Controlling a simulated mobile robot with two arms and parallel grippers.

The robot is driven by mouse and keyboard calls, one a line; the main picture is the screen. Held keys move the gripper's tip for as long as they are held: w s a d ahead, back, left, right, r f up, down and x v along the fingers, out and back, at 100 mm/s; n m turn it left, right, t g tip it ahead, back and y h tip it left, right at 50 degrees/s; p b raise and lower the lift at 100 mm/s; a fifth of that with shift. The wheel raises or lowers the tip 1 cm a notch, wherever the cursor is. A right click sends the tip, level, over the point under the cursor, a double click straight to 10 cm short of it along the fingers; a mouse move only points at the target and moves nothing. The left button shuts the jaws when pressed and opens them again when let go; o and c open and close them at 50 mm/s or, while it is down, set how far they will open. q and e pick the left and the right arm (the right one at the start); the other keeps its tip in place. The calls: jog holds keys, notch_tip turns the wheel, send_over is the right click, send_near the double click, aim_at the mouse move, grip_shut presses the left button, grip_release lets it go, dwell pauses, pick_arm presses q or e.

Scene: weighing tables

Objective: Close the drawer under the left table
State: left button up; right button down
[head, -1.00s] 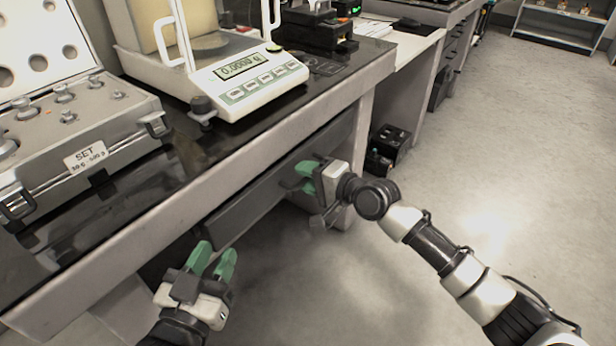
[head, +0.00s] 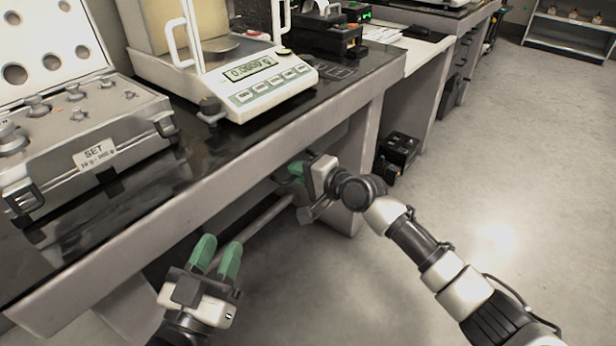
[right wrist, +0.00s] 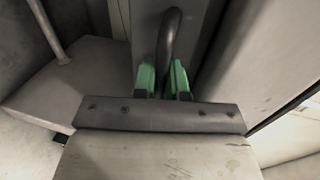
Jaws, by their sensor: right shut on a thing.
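The left table (head: 190,205) has a dark top and a pale front edge. In the right wrist view, a dark curved handle (right wrist: 171,38) stands on the dark grey drawer front (right wrist: 146,28). My right gripper (head: 297,172) is under the table's front edge near its right leg. It is shut on the handle, which passes between its green fingertips (right wrist: 164,80). In the head view the drawer front is mostly hidden below the tabletop edge.
A balance (head: 262,88) and an open weight case (head: 92,150) stand on the left table. A black box (head: 398,150) stands on the floor beyond the right leg. The floor at right is clear.

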jog(key=shift+r, duration=0.1)
jog(key=c, duration=1.2)
grip_release()
jog(key=shift+w+a, duration=0.1)
jog(key=shift+a, duration=0.15)
pick_arm(q)
jog(key=shift+w+a+f, duration=0.1)
jog(key=shift+a, duration=0.05)
pick_arm(e)
jog(key=shift+d, duration=0.15)
